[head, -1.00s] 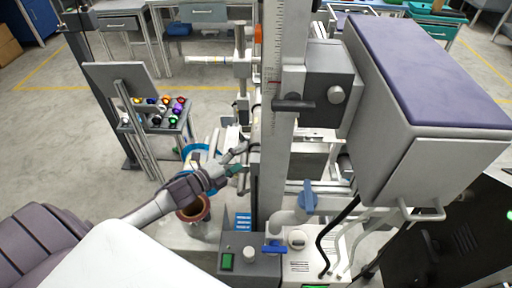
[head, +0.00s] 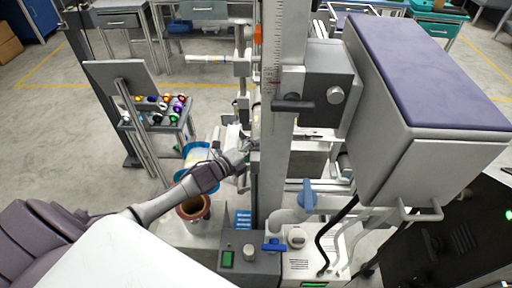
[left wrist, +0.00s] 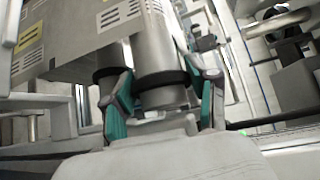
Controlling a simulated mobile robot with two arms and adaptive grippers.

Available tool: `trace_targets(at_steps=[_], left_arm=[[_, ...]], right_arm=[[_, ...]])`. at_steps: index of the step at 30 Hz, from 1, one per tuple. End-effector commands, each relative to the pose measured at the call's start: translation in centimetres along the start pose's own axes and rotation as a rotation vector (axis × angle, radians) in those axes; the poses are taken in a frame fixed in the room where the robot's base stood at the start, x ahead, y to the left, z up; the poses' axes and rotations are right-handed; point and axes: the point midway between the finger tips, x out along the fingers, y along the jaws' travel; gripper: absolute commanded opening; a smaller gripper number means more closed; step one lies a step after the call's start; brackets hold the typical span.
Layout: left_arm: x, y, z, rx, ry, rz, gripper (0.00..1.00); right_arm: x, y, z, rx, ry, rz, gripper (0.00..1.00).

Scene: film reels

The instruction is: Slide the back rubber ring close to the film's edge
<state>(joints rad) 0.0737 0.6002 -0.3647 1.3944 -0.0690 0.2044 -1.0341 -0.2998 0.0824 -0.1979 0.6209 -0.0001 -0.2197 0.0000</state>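In the left wrist view a grey metal roller (left wrist: 158,45) carries a black rubber ring (left wrist: 162,80). A second dark band (left wrist: 106,76) shows just left of it, partly behind a finger. A translucent film sheet (left wrist: 75,38) with yellow labels lies at upper left. My left gripper (left wrist: 163,86) has its teal-padded fingers on either side of the roller at the ring; I cannot tell whether both pads press on it. In the head view my left gripper (head: 247,148) is at the machine's left side, its fingertips small and partly hidden. My right gripper is not in view.
A tall grey column (head: 277,130) stands right beside my left gripper. A blue-rimmed reel (head: 192,160) and a brown-rimmed pot (head: 190,207) are close to my left forearm. A control box (head: 248,252) is below. Open floor (head: 75,130) lies to the left.

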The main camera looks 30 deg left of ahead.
Motion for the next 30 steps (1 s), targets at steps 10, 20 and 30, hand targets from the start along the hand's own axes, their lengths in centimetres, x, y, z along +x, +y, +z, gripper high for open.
trace_targets(at_steps=[10,20,30], left_arm=[[0.0,0.0,0.0,0.000,0.000,0.001,0.00],[2.8,0.2,2.7,0.002,0.000,-0.001,0.00],[2.8,0.1,2.8,0.000,-0.001,0.002,0.66]], right_arm=[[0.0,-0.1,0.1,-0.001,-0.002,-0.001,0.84],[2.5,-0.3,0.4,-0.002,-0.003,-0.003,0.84],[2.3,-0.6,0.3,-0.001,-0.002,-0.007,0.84]])
